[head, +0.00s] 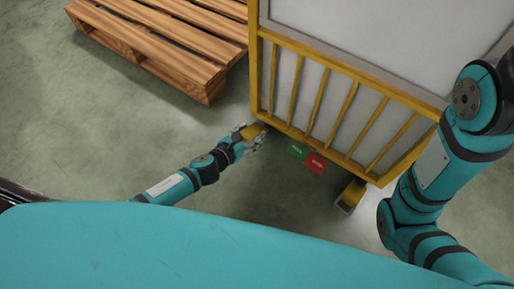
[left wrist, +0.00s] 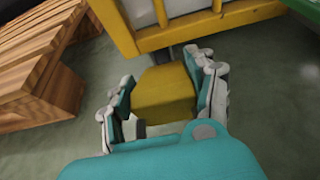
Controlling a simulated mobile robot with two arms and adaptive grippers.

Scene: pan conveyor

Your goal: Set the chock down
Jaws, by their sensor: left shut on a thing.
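A yellow chock (head: 252,131) is between the fingers of my left gripper (head: 255,138), beside the lower left corner of the yellow-framed cart (head: 345,105). In the left wrist view the chock (left wrist: 165,92) fills the space between the two grey and teal fingers of my left gripper (left wrist: 168,82), which is shut on it. The cart's yellow lower rail (left wrist: 205,25) is just beyond the chock. I cannot tell whether the chock's underside touches the floor. My right arm comes in at the right, but its gripper does not show.
A wooden pallet (head: 170,45) lies at the upper left. Green (head: 298,150) and red (head: 315,163) labels sit under the cart's lower rail. Another yellow piece (head: 351,194) is by the cart's lower right corner. The floor (head: 80,140) at the left is clear.

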